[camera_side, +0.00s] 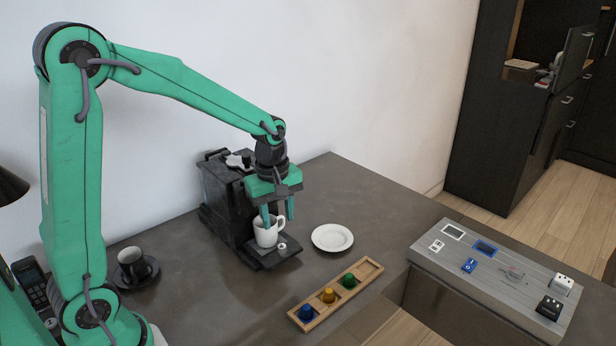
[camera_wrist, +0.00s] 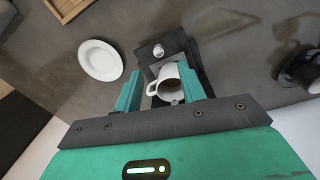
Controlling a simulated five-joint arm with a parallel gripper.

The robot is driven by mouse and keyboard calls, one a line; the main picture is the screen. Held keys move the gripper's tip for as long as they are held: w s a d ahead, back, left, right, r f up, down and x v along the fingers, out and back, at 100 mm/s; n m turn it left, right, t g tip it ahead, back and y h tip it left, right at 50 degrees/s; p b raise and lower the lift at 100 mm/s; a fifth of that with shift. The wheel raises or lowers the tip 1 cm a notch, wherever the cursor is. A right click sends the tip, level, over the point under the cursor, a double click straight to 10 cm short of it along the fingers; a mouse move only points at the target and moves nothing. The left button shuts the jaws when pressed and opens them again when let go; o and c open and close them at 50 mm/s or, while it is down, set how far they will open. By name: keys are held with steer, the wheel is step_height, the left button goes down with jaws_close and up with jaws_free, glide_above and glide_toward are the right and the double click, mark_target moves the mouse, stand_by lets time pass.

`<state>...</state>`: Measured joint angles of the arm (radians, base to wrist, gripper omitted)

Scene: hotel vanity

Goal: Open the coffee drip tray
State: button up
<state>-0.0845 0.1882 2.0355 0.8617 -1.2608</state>
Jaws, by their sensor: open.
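The coffee machine (camera_side: 222,192) is black and stands against the wall in the side view. Its drip tray (camera_side: 277,259) sticks out at the front, with a small pale knob (camera_side: 282,246) on it. The drip tray also shows in the wrist view (camera_wrist: 174,42), with the round metallic knob (camera_wrist: 158,51). A white mug (camera_side: 265,231) stands on the tray, with dark liquid inside in the wrist view (camera_wrist: 165,86). My gripper (camera_side: 279,219) is open and points down at the mug. In the wrist view its green fingers (camera_wrist: 161,94) lie on both sides of the mug; contact cannot be told.
A white saucer (camera_side: 332,238) lies right of the tray. A wooden holder (camera_side: 334,294) with coloured capsules lies in front. A dark cup on a saucer (camera_side: 133,268) and a phone (camera_side: 31,280) stand left. A grey panel (camera_side: 493,283) with small items is at right.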

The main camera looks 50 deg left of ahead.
mark_target(282, 246)
steer(key=shift+w+a+f+n, duration=0.1)
steer(key=shift+w+f+n, duration=0.25)
steer(key=shift+f, duration=0.2)
steer(key=shift+w+f, duration=0.1)
steer(key=shift+f, duration=3.8)
jaws_close()
